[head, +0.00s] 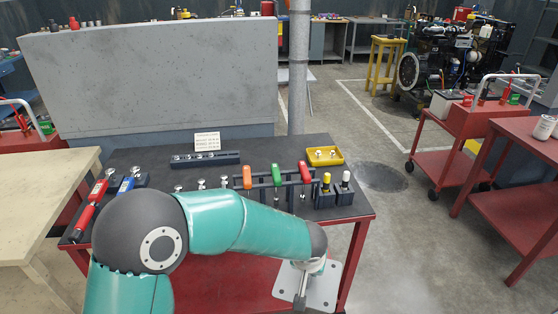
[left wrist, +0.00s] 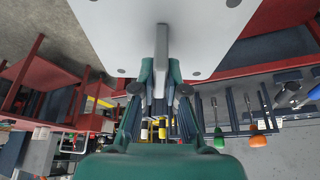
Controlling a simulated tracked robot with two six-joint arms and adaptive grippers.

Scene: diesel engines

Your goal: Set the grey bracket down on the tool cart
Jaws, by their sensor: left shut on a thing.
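The grey bracket, a pale plate (head: 323,287) with small holes in its corners and an upright rib, hangs in front of the black-topped red tool cart (head: 268,152) at its near right corner. In the left wrist view the bracket (left wrist: 110,30) fills the upper middle. My left gripper (head: 302,276) is shut on the rib; its two fingers (left wrist: 162,88) pinch it from both sides. The bracket is off the cart top, apart from it. My arm hides part of the cart's near edge. My right gripper is not in view.
A rack of orange, green and red-handled tools (head: 276,182) stands near the front of the top. A yellow tray (head: 325,162) and a dark socket rail (head: 205,159) lie behind. A grey post (head: 299,90) rises behind.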

